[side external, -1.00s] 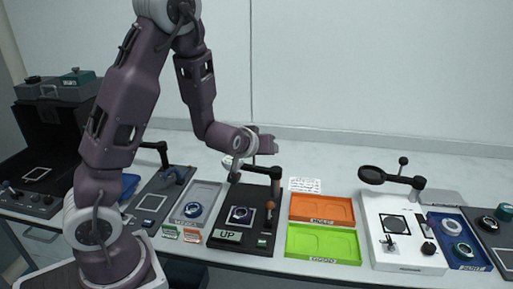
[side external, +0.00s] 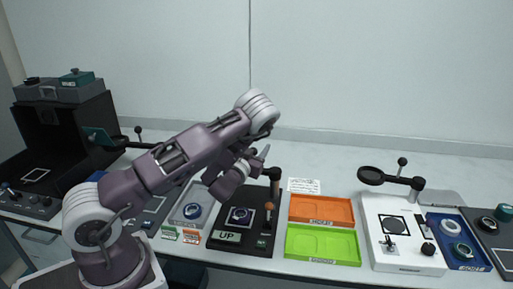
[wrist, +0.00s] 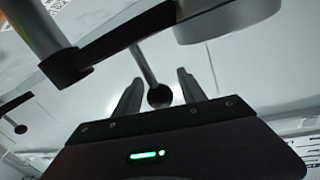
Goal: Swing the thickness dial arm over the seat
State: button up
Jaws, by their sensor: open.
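The dial arm (side external: 262,171) is a black bar on an upright post at the back of the black station. In the wrist view the bar (wrist: 115,42) runs from a silver post to a grey round dial housing (wrist: 225,22). A black ball knob (wrist: 159,96) on a thin rod stands between the fingers of my gripper (wrist: 160,92). The fingers are open, and I cannot tell if they touch the knob. In the side view my gripper (side external: 262,154) is at the dial arm and partly hides it. A dark ring-shaped part (side external: 240,215) lies on the station at the seat, which it covers.
The orange tray (side external: 321,221) and green tray (side external: 322,258) are right of the black station (side external: 225,248). A grey tray (side external: 181,221) is to its left. A white station (side external: 406,263) with a magnifier (side external: 370,174) stands farther right.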

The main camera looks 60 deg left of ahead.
grip_shut()
dwell(1.4)
